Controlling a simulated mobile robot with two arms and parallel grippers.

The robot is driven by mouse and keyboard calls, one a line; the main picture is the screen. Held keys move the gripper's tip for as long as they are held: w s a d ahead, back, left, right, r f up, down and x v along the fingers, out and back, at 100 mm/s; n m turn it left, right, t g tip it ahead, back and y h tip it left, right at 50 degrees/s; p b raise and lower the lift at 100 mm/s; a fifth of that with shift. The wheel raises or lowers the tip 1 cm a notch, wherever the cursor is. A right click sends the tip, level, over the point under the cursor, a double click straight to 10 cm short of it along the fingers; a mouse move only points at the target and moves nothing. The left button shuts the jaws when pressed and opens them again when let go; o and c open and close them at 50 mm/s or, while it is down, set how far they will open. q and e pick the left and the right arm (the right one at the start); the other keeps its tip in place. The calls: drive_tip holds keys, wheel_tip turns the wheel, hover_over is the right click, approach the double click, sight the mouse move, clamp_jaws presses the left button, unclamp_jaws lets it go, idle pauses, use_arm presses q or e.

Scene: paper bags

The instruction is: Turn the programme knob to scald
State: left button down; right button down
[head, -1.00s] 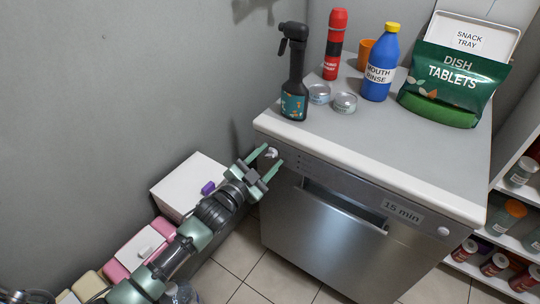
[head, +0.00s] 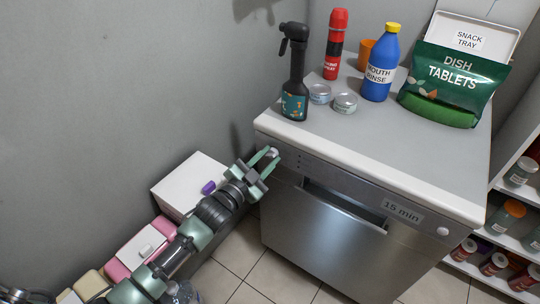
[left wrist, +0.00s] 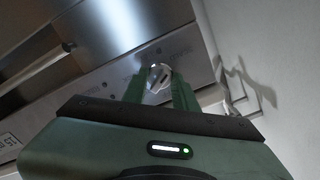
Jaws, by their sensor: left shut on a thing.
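The dishwasher (head: 325,232) has a steel front with a control strip along its top. The programme knob (head: 274,152) is a small pale round knob at the left end of that strip, largely covered by my fingers in the head view. My left gripper (head: 268,160) is shut on the knob, with one green finger on each side of it. In the left wrist view the knob (left wrist: 159,77) shows between the fingertips of my left gripper (left wrist: 159,88). My right gripper is not in view.
A white box (head: 185,180) lies beside my left arm, near the wall.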

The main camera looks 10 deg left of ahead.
use_arm(q)
drive_tip(key=c, duration=1.1)
unclamp_jaws()
drive_tip(key=shift+c, duration=0.2)
drive_tip(key=p+v, duration=0.3)
drive_tip(key=v, duration=0.3)
